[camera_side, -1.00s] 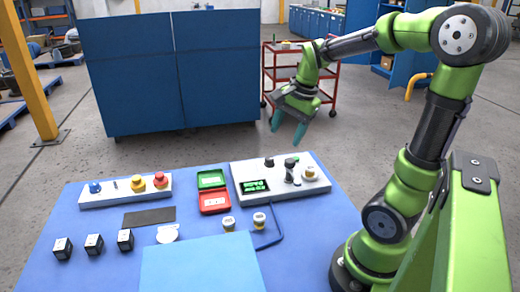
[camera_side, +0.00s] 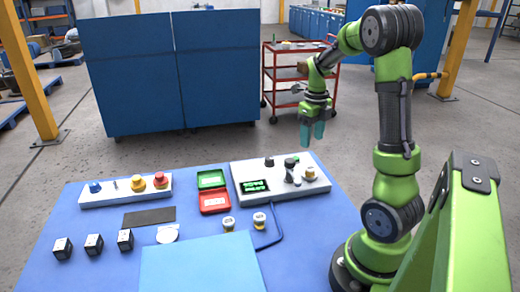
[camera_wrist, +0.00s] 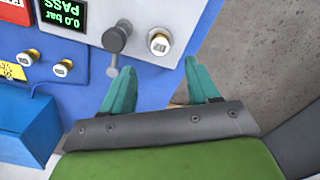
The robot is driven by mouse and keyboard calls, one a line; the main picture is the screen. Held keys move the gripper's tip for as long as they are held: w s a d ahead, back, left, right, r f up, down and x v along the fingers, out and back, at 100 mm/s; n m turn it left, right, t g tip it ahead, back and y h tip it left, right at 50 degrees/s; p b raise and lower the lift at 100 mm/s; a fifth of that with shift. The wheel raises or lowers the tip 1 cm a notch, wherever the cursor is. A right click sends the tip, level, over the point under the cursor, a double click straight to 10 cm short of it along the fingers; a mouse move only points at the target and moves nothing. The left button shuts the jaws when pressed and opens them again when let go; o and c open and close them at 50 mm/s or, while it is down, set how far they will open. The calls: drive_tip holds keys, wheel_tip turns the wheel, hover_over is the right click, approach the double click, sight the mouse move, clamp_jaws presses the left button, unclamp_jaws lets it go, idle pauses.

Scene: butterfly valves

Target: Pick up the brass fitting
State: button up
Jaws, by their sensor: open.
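Three small fittings with pale tops show, and I cannot tell for sure which one is the task's. One brass-coloured fitting (camera_side: 310,173) sits at the right end of the white test station (camera_side: 238,167); it also shows in the wrist view (camera_wrist: 160,42). Another fitting with a yellowish band (camera_side: 260,220) and a greyer fitting (camera_side: 228,224) stand on the blue table in front of the station. My gripper (camera_side: 312,138) is open and empty, pointing down, well above and beyond the station. Its teal fingers frame the lower part of the wrist view.
A grey valve handle (camera_wrist: 117,40) stands close beside the station's fitting. Red and green trays (camera_side: 214,201), a button panel (camera_side: 125,190), a dark pad (camera_side: 150,217), a white disc and several black cubes share the blue table. A raised blue block (camera_side: 200,265) is at the front.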

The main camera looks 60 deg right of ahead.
sight(308, 167)
wheel_tip(308, 167, down, 11)
drive_tip(key=shift+a+r, duration=0.1)
idle(0.4)
drive_tip(key=shift+c, duration=0.2)
clamp_jaws()
